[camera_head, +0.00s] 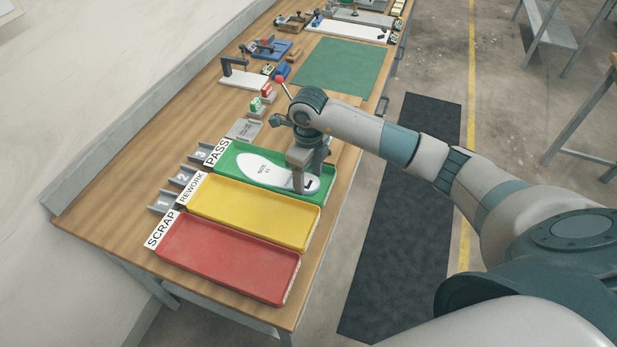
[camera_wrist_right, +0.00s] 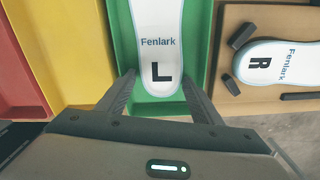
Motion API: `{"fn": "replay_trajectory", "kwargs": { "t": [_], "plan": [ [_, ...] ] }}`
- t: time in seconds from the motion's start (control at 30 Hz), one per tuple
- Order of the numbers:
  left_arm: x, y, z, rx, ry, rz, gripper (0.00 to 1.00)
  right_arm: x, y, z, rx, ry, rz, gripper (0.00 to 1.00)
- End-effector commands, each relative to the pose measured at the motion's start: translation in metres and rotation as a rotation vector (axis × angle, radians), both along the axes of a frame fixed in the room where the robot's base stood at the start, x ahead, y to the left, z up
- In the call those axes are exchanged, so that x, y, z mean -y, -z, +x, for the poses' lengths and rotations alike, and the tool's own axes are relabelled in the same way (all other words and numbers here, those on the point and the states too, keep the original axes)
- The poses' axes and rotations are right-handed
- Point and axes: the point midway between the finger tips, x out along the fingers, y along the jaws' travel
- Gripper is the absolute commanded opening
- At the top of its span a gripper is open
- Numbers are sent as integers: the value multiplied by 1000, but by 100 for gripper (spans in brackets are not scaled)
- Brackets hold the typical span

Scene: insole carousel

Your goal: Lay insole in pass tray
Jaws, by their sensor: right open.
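A white insole (camera_head: 263,169) lies in the green pass tray (camera_head: 226,163). In the right wrist view the insole (camera_wrist_right: 158,25) shows the print "Fenlark" and a black "L", and the green tray (camera_wrist_right: 122,30) shows on both sides of it. My right gripper (camera_head: 303,185) is over the right end of the pass tray, at the insole's heel. In the right wrist view its fingers (camera_wrist_right: 160,88) are spread, one on each side of the heel. I cannot tell whether they touch it. My left gripper is not in view.
The yellow rework tray (camera_head: 253,213) and red scrap tray (camera_head: 229,258) beside it are empty. In the right wrist view another insole marked "R" (camera_wrist_right: 283,62) lies beside the pass tray among dark blocks. A green mat (camera_head: 342,68) and several tools lie farther along the bench.

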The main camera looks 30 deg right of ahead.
Motion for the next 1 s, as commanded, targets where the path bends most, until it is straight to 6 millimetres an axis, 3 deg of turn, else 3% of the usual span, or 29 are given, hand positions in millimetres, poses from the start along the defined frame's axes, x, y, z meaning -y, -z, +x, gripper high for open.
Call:
{"fn": "replay_trajectory", "kwargs": {
  "t": [0.17, 0.37, 0.8, 1.0],
  "plan": [
    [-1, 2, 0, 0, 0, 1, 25, 0, -4, 1, 2, 0, 1, 60],
    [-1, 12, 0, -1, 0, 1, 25, 0, -23, 1, 4, -1, 0, 60],
    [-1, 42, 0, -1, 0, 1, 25, 1, -98, 1, 5, 0, -1, 60],
    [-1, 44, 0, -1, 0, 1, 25, 0, -116, 0, 1, 0, 1, 60]
  ]
}}
